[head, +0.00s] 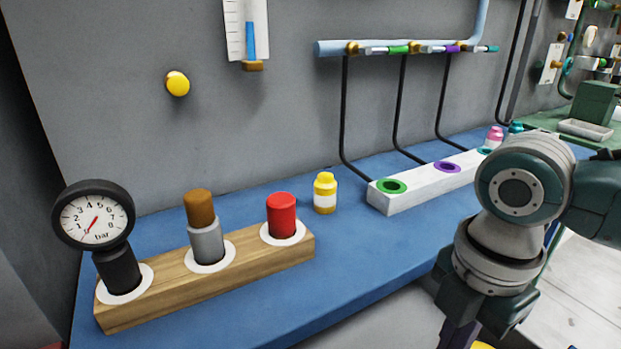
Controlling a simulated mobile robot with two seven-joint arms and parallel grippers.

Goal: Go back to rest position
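My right arm (516,190) comes in from the right and bends downward over the front edge of the bench. Its lower end runs out of the bottom of the picture, so the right gripper's fingers do not show. My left arm and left gripper are not in view. A small yellow patch (482,345) shows at the bottom edge beside the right arm; I cannot tell what it is.
The blue bench (330,255) carries a wooden block (255,254) with a pressure gauge (93,216), a brown-topped grey cylinder (206,242) and a red-capped piece (281,213). A yellow bottle (325,193) and a white port strip (416,192) stand behind.

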